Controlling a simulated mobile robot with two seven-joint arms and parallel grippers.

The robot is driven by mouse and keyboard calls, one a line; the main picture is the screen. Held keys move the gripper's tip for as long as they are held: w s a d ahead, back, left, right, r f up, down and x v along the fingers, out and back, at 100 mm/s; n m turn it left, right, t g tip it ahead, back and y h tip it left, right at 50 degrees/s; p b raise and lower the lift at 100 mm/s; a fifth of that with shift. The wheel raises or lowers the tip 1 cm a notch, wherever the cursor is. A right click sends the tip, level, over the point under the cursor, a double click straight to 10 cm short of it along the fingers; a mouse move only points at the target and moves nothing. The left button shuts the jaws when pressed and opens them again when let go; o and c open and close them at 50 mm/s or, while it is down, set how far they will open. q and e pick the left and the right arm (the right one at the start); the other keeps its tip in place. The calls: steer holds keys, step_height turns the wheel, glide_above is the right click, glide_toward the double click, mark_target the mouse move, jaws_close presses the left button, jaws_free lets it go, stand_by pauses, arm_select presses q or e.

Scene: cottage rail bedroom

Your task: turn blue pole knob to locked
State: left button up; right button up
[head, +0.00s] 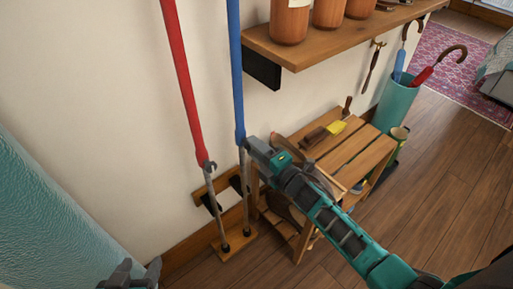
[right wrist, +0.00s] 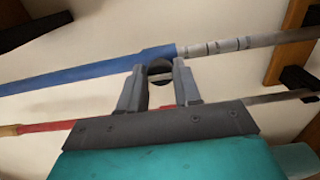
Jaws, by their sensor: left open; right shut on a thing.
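The blue pole (head: 236,70) leans against the wall in a low wooden holder. Its grey lower section also shows in the right wrist view (right wrist: 240,43), where the blue sleeve (right wrist: 100,67) ends. My right gripper (head: 247,143) is at the lower end of the blue sleeve. In the right wrist view its two fingers (right wrist: 159,72) are shut on the dark knob (right wrist: 160,71) at this joint. The fingers partly hide the knob, and I cannot read its lock setting. My left gripper (head: 138,273) is open and empty at the bottom edge, away from the poles.
A red pole (head: 182,85) stands just left of the blue one in the same holder (head: 232,250). A slatted wooden bench (head: 350,150) stands below my right arm. Open floor (head: 450,170) lies to the right.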

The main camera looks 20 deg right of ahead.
stand_by(0.3)
steer(key=o, duration=1)
steer(key=shift+o, duration=0.2)
steer(key=p+v, duration=0.2)
steer(key=v, duration=1.1)
steer(key=shift+r, duration=0.1)
